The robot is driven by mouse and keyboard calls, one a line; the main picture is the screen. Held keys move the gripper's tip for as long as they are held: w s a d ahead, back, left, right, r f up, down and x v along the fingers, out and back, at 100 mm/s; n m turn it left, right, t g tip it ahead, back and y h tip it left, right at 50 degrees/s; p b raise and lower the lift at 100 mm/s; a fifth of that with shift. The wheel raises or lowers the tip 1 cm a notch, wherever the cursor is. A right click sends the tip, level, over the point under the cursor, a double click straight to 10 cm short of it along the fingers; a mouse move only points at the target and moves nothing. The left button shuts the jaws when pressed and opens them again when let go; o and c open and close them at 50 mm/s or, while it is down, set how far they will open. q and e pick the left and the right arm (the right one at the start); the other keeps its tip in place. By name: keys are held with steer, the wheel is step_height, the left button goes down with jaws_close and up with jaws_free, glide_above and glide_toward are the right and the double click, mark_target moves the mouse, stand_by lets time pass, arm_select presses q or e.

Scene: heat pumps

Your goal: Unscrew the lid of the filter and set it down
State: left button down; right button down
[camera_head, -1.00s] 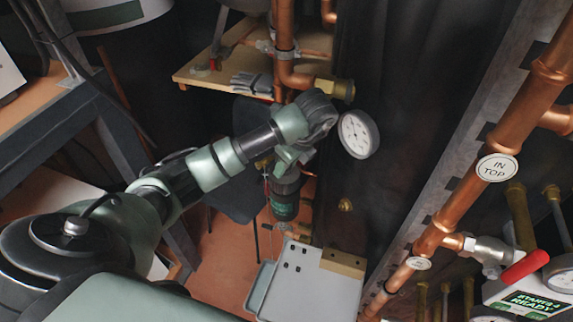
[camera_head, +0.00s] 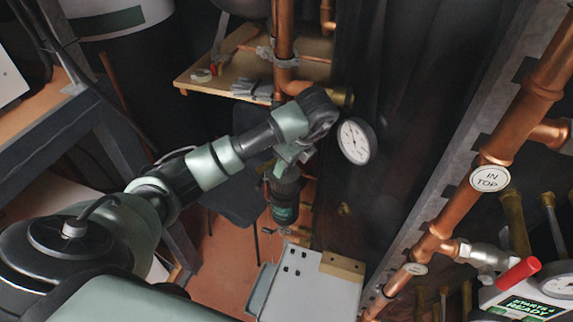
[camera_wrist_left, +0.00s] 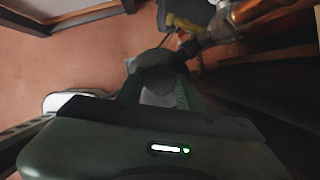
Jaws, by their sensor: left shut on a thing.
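The filter (camera_head: 284,213) is a dark upright cylinder with a green label, below the copper pipe in the middle of the head view. My left gripper (camera_head: 286,172) is at its top, pointing down. In the left wrist view my left gripper (camera_wrist_left: 158,92) is shut on a round grey piece, the lid (camera_wrist_left: 154,76), between its two fingers. The lid is mostly hidden by my wrist in the head view. I cannot tell whether the lid is still touching the filter body. My right gripper is in neither view.
A round gauge (camera_head: 356,141) is close to the right of my left wrist. Copper pipes (camera_head: 478,178) run down the right side.

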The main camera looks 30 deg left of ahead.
arm_select(q)
steer(key=shift+r+p, duration=1.3)
steer(key=shift+r, duration=0.45)
